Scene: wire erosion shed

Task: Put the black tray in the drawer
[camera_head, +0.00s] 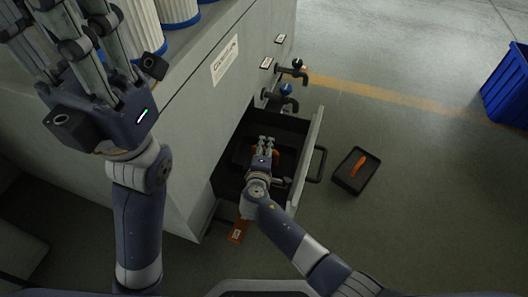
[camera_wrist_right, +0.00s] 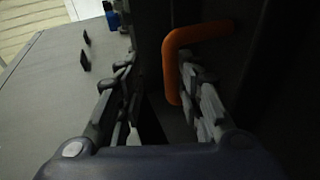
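A black tray (camera_head: 345,181) with an orange handle lies on the floor, right of the open drawer (camera_head: 313,137) in the head view. My right gripper (camera_head: 265,142) is inside the drawer. An orange handle (camera_head: 281,154) shows beside it there, apparently on a second dark tray, whose outline is hard to make out. In the right wrist view this handle (camera_wrist_right: 171,65) is close to the right-hand finger, and the fingers are apart with nothing clearly held; contact cannot be told. My left gripper (camera_head: 70,40) is raised at upper left, fingers spread and empty.
The grey cabinet (camera_head: 205,110) bears white cylinders with blue rims (camera_head: 141,22). Black taps (camera_head: 291,72) stick out above the drawer. A blue bin (camera_head: 508,88) stands at far right. The floor between is clear.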

